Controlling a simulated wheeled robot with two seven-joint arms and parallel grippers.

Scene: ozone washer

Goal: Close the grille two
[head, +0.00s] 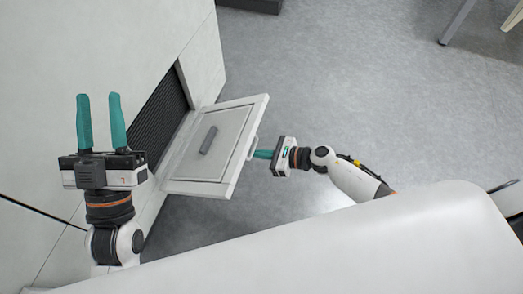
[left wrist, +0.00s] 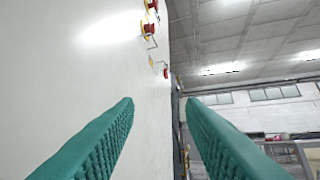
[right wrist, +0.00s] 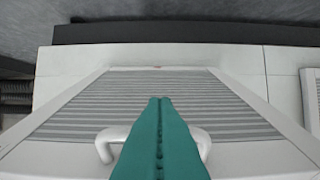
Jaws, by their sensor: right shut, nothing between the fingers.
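The grille door (head: 180,172) is a white framed panel, standing open at an angle from the white cabinet wall. Its slatted outer face (right wrist: 90,110) shows in the right wrist view. The white handle (right wrist: 104,145) is on that face, its middle hidden behind my right fingers. My right gripper (head: 263,154) is shut and empty, its tips at the handle (head: 254,148); I cannot tell whether they touch. It also fills the middle of the right wrist view (right wrist: 160,105). My left gripper (head: 100,105) is open and empty, raised left of the door.
The dark ribbed opening (head: 163,112) in the cabinet wall (head: 110,40) lies behind the door. Part of another grille (right wrist: 313,95) shows at the right edge of the right wrist view.

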